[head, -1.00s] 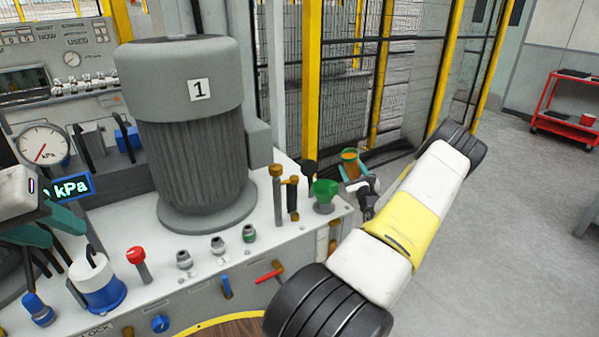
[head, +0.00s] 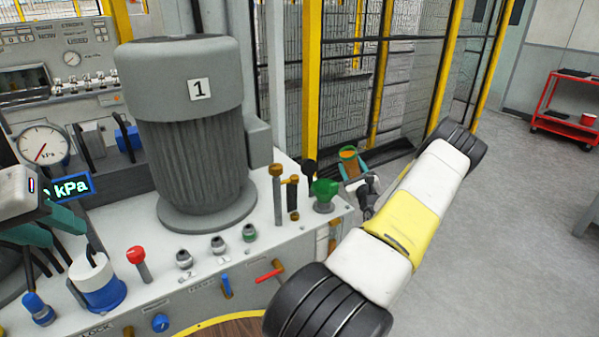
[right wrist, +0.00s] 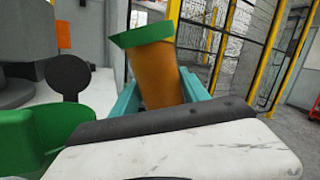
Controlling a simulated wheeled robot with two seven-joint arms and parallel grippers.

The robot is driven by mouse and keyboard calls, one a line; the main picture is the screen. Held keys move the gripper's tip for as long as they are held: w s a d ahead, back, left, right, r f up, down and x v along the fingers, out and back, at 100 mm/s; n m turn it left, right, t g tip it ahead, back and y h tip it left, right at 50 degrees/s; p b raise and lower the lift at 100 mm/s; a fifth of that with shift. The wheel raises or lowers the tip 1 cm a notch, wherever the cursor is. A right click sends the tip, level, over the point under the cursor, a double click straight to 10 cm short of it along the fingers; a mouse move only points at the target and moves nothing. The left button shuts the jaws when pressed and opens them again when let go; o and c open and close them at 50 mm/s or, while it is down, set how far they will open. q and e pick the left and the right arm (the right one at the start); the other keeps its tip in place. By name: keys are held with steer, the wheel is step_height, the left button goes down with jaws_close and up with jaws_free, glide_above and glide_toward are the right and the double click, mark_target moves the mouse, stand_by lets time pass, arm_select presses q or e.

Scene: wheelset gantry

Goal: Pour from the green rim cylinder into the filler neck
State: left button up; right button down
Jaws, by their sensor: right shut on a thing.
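The green rim cylinder (head: 349,167) has an orange-brown body and a green rim. My right gripper (head: 353,181) is shut on it beyond the right corner of the white bench. In the right wrist view the cylinder (right wrist: 159,75) sits between the teal fingers, rim up and slightly tilted. The filler neck (head: 325,196) is a green funnel on the bench corner, left of the cylinder and apart from it. Its green side (right wrist: 30,145) shows at the left of the right wrist view. My left gripper (head: 48,230) is at the left edge, fingers apart and seemingly empty. Any contents of the cylinder are hidden.
A large grey motor marked 1 (head: 190,130) stands on the bench (head: 205,262). Brown-capped posts (head: 277,200) stand just left of the filler neck. A red knob (head: 136,256) and several valves line the front. A mesh fence (head: 335,100) is behind; a red cart (head: 565,110) stands far right.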

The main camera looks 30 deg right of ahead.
mark_target(350, 154)
steer(key=shift+a+r+n+t, duration=0.2)
steer(key=shift+r+n+t, duration=0.15)
steer(key=shift+r, duration=0.25)
steer(key=shift+s+a+r+n+t+y, duration=0.1)
steer(key=shift+a+r+n+y, duration=0.1)
steer(key=shift+r+n, duration=0.4)
steer(key=shift+a+r+n+t+y, duration=0.15)
steer(key=shift+r+n, duration=0.15)
steer(key=shift+r, duration=0.6)
steer(key=shift+s+a+r+n+t+y, duration=0.1)
steer(key=shift+a+r+n, duration=0.1)
steer(key=shift+r+n, duration=0.4)
steer(key=shift+w+f+n+t+y, duration=0.1)
steer(key=shift+f+n+t+y, duration=0.35)
steer(key=shift+f+n, duration=0.7)
steer(key=shift+f, duration=0.15)
steer(key=shift+d+r+n+t+y, duration=0.1)
steer(key=shift+r+n+t+y, duration=0.1)
steer(key=shift+r+n+y, duration=0.45)
steer(key=shift+r+n+t+y, duration=0.2)
steer(key=shift+n+t, duration=0.05)
steer(key=shift+n, duration=0.7)
steer(key=shift+d+r+n+t+y, duration=0.1)
steer(key=shift+r+n+t+y, duration=0.1)
steer(key=shift+r+n+y, duration=0.45)
steer(key=shift+f, duration=0.25)
